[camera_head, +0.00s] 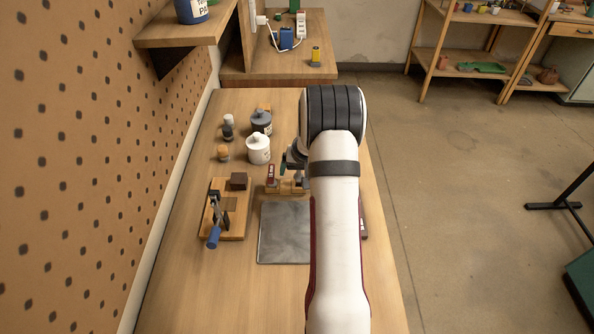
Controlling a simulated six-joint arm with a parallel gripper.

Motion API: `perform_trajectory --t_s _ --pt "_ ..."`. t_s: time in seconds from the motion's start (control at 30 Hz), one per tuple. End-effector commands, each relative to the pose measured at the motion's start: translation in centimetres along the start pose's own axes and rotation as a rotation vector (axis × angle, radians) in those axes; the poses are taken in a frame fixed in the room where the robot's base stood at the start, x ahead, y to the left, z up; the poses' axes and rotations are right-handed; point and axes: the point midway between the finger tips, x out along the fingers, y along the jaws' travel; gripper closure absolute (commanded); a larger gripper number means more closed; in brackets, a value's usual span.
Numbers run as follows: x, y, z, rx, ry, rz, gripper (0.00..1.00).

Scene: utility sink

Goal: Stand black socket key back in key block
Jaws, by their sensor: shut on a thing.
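A wooden key block (286,187) stands just beyond the grey metal plate, partly covered by my arm on its right. A red-handled piece (271,174) stands upright at its left end, and a small green piece shows near it. My gripper (296,163) is just above the block, mostly hidden behind my own arm. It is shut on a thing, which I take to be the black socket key. The key's outline, its tilt and whether it touches the block cannot be made out from here.
A grey metal plate (284,232) lies in front of the block. A wooden board with a blue-handled clamp (214,228) is to the left. A white pot (258,149), a dark grey pot (261,121) and small jars stand behind. The front left bench is clear.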

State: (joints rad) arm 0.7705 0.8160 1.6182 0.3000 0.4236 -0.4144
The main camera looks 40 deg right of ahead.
Motion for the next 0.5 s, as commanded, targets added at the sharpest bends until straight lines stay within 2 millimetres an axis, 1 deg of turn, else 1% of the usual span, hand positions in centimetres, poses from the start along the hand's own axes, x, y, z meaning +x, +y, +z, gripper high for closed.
perform_trajectory --t_s 0.5 --pt "1.1 0.2 0.4 0.000 0.000 0.000 0.74"
